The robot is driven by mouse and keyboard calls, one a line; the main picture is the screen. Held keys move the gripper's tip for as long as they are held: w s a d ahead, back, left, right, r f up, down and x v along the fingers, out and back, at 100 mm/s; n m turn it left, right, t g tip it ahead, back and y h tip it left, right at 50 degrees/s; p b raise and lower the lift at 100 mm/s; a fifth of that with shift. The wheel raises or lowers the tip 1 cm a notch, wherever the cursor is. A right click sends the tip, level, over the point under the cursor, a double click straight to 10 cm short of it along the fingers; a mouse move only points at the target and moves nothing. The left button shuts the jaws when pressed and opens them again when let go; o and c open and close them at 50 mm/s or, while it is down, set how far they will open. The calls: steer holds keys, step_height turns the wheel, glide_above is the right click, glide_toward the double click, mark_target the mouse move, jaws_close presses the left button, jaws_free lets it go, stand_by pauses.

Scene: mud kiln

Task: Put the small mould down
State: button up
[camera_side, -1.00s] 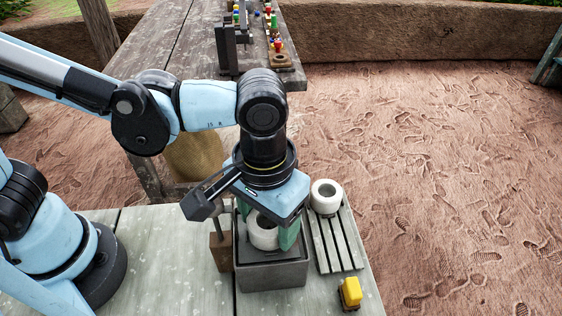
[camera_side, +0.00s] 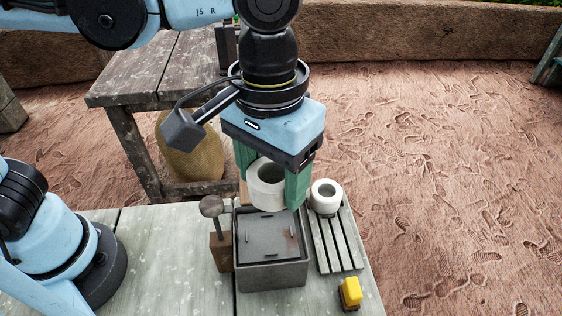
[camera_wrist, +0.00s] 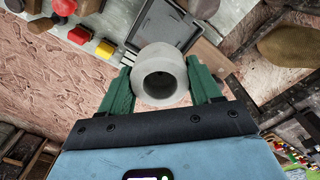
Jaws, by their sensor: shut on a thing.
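My gripper (camera_side: 270,189) is shut on a white, thick-walled round mould (camera_side: 266,178), taken here as the small mould. Its green fingers press on opposite sides. The mould is upright, its hollow facing up, in the air above the back of a grey square box (camera_side: 271,274). In the wrist view the mould (camera_wrist: 161,75) sits between both fingers, its dark hole facing the camera. A second white ring-shaped mould (camera_side: 325,191) stands on the back end of a slatted rack (camera_side: 338,246), right of my gripper.
The box has a flat grey top with small raised tabs. A round-headed tool (camera_side: 211,206) stands in a brown block (camera_side: 221,252) to its left. A small yellow-topped object (camera_side: 350,292) is at front right. The rack's front slats are bare.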

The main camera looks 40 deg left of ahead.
glide_above(336, 247)
step_height(336, 247, down, 6)
steer(key=f, duration=0.1)
step_height(336, 247, down, 10)
steer(key=shift+r, duration=0.1)
stand_by(0.5)
steer(key=o, duration=1.3)
steer(key=shift+c, duration=0.2)
